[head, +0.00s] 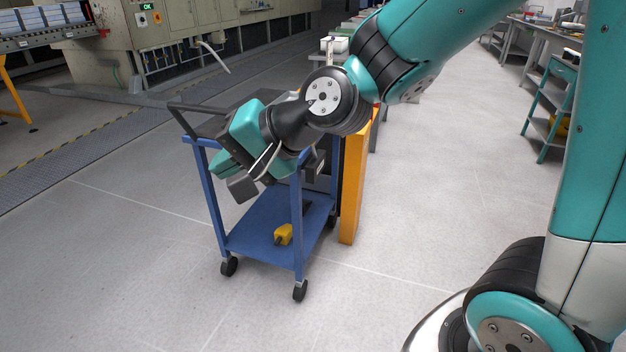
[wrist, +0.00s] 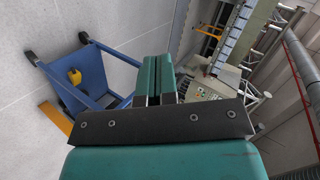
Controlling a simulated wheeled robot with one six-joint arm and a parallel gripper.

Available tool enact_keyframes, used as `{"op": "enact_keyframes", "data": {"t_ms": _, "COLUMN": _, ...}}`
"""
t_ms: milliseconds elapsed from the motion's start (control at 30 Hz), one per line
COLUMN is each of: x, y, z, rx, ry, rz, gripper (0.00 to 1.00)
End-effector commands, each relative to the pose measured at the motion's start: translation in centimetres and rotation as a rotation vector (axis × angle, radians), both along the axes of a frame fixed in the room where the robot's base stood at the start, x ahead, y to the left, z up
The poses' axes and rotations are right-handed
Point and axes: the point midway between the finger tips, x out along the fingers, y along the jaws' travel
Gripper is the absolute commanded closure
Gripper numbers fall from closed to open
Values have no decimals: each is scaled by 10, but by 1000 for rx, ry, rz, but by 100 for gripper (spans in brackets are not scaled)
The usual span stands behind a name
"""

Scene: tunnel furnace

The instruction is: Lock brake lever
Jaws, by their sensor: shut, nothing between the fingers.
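The blue cart (head: 250,245) stands on the floor in the middle of the head view, with a dark top, a dark push handle (head: 185,106) and black casters (head: 300,291). I cannot make out a brake lever on it; any such lever is too small or hidden. My gripper (head: 226,165) is in front of the cart's upper part in the head view and hides part of it. In the wrist view my gripper (wrist: 157,75) is shut and empty, with its teal fingers together. The cart (wrist: 92,68) lies left of the fingers there.
A yellow object (head: 284,234) lies on the cart's lower shelf. An orange post (head: 352,190) stands close to the cart's right side. A large machine (head: 190,30) and conveyor stand behind, and a teal-framed bench (head: 548,110) at right. The floor left of the cart is clear.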

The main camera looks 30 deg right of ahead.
Motion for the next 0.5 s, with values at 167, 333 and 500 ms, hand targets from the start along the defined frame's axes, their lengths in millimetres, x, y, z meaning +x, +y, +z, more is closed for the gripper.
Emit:
{"op": "enact_keyframes", "data": {"t_ms": 167, "x": 82, "y": -43, "z": -90, "rx": 513, "ry": -2, "rz": -467, "gripper": 100}}
{"op": "enact_keyframes", "data": {"t_ms": 333, "x": 130, "y": -116, "z": -151, "rx": 1061, "ry": -66, "rz": -812, "gripper": 100}}
{"op": "enact_keyframes", "data": {"t_ms": 500, "x": 140, "y": -190, "z": -204, "rx": 1534, "ry": -187, "rz": -992, "gripper": 100}}
